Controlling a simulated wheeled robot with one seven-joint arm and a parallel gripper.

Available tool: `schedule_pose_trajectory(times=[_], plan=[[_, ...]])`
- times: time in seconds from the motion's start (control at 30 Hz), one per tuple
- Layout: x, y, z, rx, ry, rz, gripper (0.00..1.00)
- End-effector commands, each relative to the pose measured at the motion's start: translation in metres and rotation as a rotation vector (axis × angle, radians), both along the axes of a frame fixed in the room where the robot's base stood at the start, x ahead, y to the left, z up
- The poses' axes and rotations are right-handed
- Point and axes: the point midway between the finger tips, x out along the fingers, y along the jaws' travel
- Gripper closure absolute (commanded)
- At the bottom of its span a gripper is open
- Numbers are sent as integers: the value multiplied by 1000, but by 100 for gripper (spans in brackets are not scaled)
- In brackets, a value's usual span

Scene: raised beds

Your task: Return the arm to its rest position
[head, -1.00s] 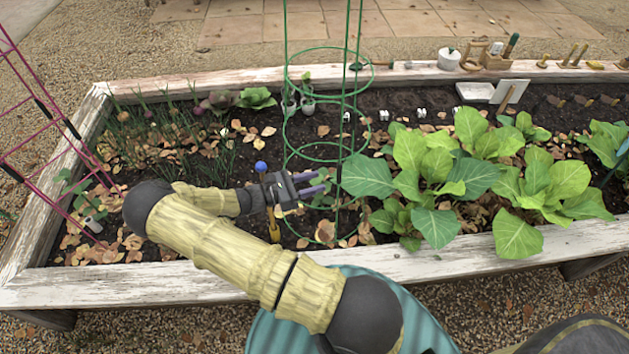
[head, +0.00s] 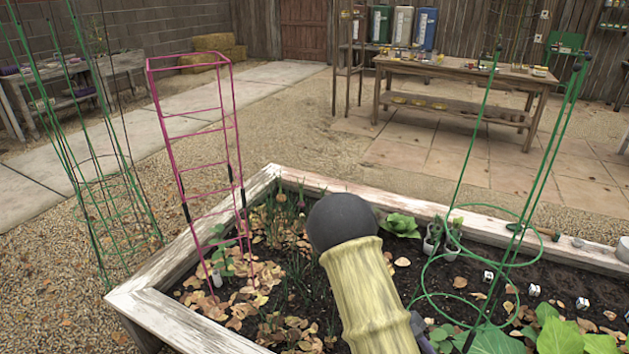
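My arm (head: 368,290) rises from the bottom middle of the head view, with a dark round elbow joint (head: 342,222) and a yellow ribbed link. It stands in front of the raised bed (head: 210,336). A small dark part shows at the lower right edge of the link, and I cannot tell what it is. My gripper is not seen; it is below the frame or behind the link. Whether it holds anything is hidden.
A pink square cage (head: 213,130) stands in the bed's left corner. A green wire cage (head: 490,262) stands close to the right of my arm. Another green cage (head: 95,190) stands outside the bed at left. A wooden table (head: 470,75) stands behind, with open paving between.

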Motion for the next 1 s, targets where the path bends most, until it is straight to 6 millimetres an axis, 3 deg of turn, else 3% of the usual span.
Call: schedule_pose_trajectory(times=[0.5,0.7,1.0], plan=[[-19,66,80,373,-510,-400,61],[-27,83,116,472,-694,-530,61],[-39,94,151,552,-879,-650,61]])
